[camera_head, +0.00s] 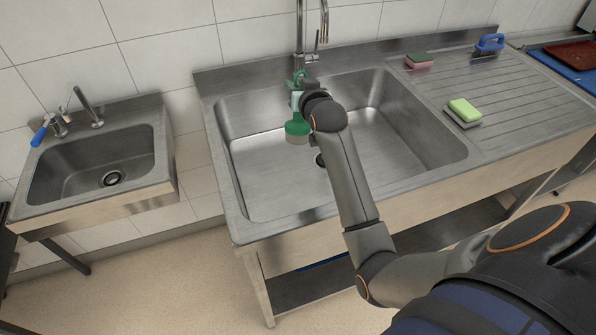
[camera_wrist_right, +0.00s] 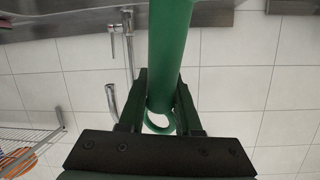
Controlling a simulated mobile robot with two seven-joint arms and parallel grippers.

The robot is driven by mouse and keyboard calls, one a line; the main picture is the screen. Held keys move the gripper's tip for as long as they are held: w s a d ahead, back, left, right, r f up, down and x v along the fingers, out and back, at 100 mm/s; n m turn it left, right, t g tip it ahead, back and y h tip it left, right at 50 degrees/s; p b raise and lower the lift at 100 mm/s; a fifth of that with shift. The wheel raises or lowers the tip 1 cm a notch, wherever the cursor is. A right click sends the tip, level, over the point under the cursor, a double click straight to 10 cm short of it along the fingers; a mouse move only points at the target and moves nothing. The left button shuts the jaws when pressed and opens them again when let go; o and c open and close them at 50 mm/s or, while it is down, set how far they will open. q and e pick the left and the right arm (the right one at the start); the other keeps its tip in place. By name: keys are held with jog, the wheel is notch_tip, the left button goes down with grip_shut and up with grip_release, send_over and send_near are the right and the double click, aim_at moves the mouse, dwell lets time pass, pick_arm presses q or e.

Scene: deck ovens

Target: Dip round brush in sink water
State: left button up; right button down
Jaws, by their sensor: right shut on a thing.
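The round brush has a green handle and a green round head (camera_head: 297,129) with pale bristles facing down. My right gripper (camera_head: 299,98) is shut on its handle and holds it upright over the left part of the large steel sink (camera_head: 260,172). In the right wrist view the green handle (camera_wrist_right: 170,50) sits between the dark fingers of my right gripper (camera_wrist_right: 165,105), with a ring at its end. The brush appears above the sink floor; the exact gap is unclear. I cannot make out a water surface. My arm hides part of the basin. My left gripper is not in view.
A tap (camera_head: 300,45) rises behind the brush, close to my gripper. On the ribbed drainboard (camera_head: 505,90) lie a pink-green sponge (camera_head: 419,61), a yellow-green sponge (camera_head: 464,112) and a blue brush (camera_head: 489,44). A small sink (camera_head: 95,165) stands left.

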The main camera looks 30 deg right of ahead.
aim_at(300, 73)
jog(key=shift+r, duration=2.05)
